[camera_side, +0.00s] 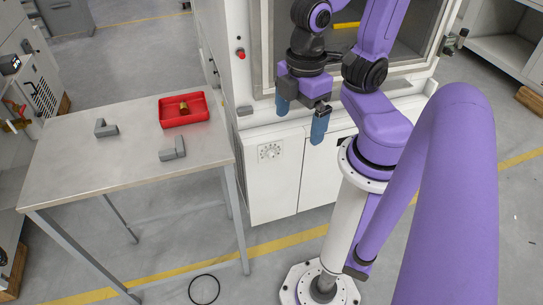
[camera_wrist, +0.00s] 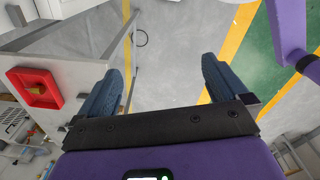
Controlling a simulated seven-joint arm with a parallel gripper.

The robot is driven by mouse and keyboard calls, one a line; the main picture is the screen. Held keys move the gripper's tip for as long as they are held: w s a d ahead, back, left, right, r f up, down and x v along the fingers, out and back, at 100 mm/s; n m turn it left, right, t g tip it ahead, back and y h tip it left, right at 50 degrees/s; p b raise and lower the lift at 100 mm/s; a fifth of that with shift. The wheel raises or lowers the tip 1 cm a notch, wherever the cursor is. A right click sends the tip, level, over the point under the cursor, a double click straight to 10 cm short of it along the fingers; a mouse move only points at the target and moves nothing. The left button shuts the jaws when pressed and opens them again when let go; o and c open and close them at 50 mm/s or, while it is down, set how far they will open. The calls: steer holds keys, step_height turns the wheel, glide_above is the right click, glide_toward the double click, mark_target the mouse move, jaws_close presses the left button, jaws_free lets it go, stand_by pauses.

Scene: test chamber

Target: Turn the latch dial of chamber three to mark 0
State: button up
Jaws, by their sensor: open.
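A white dial (camera_side: 270,152) with marks around it sits on the left door panel of the white chamber (camera_side: 270,200), low on its front. Its exact setting is too small to read in the side view. My gripper (camera_side: 302,120) is open and empty, with blue fingers pointing down. It is in front of the chamber, up and to the right of the dial in the picture, and apart from it. In the wrist view my gripper (camera_wrist: 162,85) shows its two blue fingers spread, with only floor between them. I cannot make out the dial in the wrist view.
A table (camera_side: 70,172) stands left of the chamber. On it are a red tray (camera_side: 168,124) with a brass part (camera_side: 184,107) inside, and two grey L-shaped pieces (camera_side: 106,128) and (camera_side: 173,150). A black ring (camera_side: 204,289) lies on the floor.

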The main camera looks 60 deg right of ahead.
steer(key=c, duration=0.5)
steer(key=shift+w+a+f, duration=0.1)
steer(key=shift+w, duration=0.1)
steer(key=c, duration=0.3)
steer(key=w+d+f+m+y, duration=0.1)
steer(key=w+d+f+m, duration=0.1)
steer(key=w+f+m, duration=0.35)
steer(key=w+d+f+m, duration=0.1)
steer(key=w+f+m, duration=0.1)
steer(key=w, duration=0.6)
steer(key=w+d+f+m+y, duration=0.1)
steer(key=w+d+f+m, duration=0.2)
steer(key=w, duration=0.4)
steer(key=m+h, duration=0.2)
steer(key=m, duration=0.9)
glide_above(273, 155)
step_height(273, 155, down, 13)
steer(key=shift+n, duration=0.25)
steer(key=shift+f, duration=8.6)
steer(key=shift+c, duration=0.5)
jaws_close()
